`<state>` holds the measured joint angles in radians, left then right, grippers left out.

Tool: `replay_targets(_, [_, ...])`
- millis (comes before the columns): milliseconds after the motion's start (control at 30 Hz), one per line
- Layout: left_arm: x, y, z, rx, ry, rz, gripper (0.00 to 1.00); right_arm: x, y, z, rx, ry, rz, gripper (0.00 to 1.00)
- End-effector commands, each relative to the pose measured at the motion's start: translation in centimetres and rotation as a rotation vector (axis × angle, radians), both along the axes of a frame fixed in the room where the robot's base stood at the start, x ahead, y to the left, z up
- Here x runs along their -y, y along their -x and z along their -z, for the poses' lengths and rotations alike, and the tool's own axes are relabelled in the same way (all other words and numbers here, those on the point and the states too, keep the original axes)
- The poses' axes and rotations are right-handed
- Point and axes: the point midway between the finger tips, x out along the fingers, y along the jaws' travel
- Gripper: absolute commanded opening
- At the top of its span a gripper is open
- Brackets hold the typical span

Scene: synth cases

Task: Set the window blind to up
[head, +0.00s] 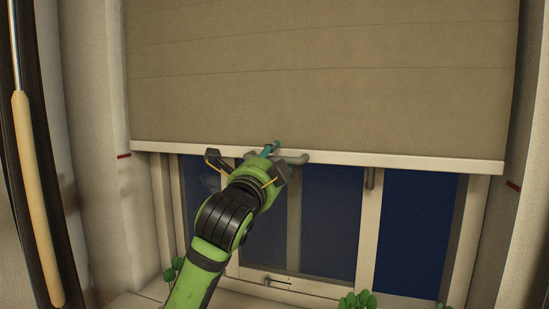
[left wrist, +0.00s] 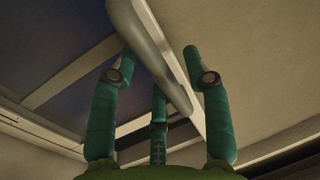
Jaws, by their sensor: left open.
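The window blind (head: 320,85) is a beige sheet covering the upper part of the window, with a pale bottom bar (head: 400,163) along its lower edge. A grey handle (head: 293,159) sits on the bar near its middle. My left gripper (head: 268,152) is at the handle's left part, with its teal fingers open. In the left wrist view, the handle (left wrist: 150,45) passes between the open fingers of the gripper (left wrist: 158,65). Whether the fingers touch it cannot be told. My right gripper is not in view.
Red marks show on the left side wall (head: 124,156) and right side wall (head: 514,186), slightly below the bar's ends. Window panes (head: 415,235) show below the bar. Green plants (head: 358,300) stand low in front. A pale rod (head: 38,200) stands at far left.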

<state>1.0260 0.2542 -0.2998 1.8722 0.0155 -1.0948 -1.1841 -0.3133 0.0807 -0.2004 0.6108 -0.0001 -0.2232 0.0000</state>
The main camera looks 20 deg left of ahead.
Motion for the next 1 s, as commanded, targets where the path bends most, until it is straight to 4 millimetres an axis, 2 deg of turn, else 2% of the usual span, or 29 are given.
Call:
replay_targets(200, [0.0,-0.1,0.0,0.001,0.0,0.0,0.48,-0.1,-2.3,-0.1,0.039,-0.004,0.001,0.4])
replay_targets(233, [0.0,-0.1,0.0,0.001,0.0,0.0,0.44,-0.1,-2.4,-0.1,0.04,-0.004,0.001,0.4])
replay_targets(333, [0.0,-0.1,0.0,0.001,0.0,0.0,0.04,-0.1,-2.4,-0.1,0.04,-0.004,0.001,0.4])
replay_targets(367, [0.0,-0.1,0.0,0.001,0.0,0.0,0.0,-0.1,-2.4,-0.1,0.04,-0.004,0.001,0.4])
replay_targets(600, [0.0,-0.1,-0.2,0.0,0.0,0.0,0.0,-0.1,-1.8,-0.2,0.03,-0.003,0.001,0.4])
replay_targets(733, [0.0,-0.1,-1.4,0.001,0.0,0.0,0.0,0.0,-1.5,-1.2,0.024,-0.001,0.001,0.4])
replay_targets(867, [0.0,0.0,-3.9,0.003,-0.001,-0.001,0.0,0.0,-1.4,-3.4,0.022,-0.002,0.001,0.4])
replay_targets(1000, [-0.1,0.0,-8.1,0.005,-0.002,-0.002,0.0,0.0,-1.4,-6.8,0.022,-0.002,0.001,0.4])
